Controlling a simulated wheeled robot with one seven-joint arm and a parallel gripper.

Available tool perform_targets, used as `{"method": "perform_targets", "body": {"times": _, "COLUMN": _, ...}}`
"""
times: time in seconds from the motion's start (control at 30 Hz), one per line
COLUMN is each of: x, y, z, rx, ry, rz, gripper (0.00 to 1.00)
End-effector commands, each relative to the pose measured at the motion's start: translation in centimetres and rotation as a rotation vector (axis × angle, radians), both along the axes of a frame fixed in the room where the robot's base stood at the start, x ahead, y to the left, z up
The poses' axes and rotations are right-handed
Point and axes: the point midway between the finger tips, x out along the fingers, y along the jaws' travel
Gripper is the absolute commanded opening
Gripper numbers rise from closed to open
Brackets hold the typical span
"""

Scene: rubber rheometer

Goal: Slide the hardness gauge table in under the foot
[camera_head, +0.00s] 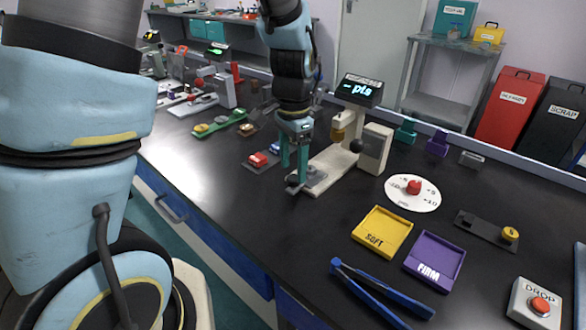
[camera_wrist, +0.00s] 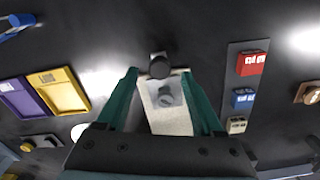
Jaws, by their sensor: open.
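The hardness gauge has a cream base (camera_head: 338,168), a dark display (camera_head: 359,90) with cyan characters, and a brass-coloured foot (camera_head: 338,133) hanging above the base. The small grey gauge table (camera_head: 315,178) sits at the base's near end, out in front of the foot. A black knob (camera_head: 293,181) is at its front. My gripper (camera_head: 293,168) points down at this end, open. In the wrist view my teal fingers (camera_wrist: 160,73) stand either side of the black knob (camera_wrist: 160,67) and grey table (camera_wrist: 167,97), apart from the knob.
A strip with red, blue and pale blocks (camera_wrist: 243,88) lies beside the gauge. Yellow SOFT tray (camera_head: 382,232), purple FIRM tray (camera_head: 434,261), blue tongs (camera_head: 375,290) and a white dial (camera_head: 412,192) lie to the right. Dark bench is bare in front of the gauge.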

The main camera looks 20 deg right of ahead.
Motion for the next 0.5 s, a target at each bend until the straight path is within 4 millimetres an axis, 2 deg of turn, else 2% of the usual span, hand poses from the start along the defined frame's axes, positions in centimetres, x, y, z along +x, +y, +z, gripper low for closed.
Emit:
{"method": "perform_targets", "body": {"times": 0.2, "x": 0.0, "y": 0.0, "z": -2.1, "rx": 0.001, "ry": 0.001, "rz": 0.001, "gripper": 0.69}}
{"method": "perform_targets", "body": {"times": 0.5, "x": 0.0, "y": 0.0, "z": -2.4, "rx": 0.0, "ry": 0.0, "rz": 0.001, "gripper": 0.69}}
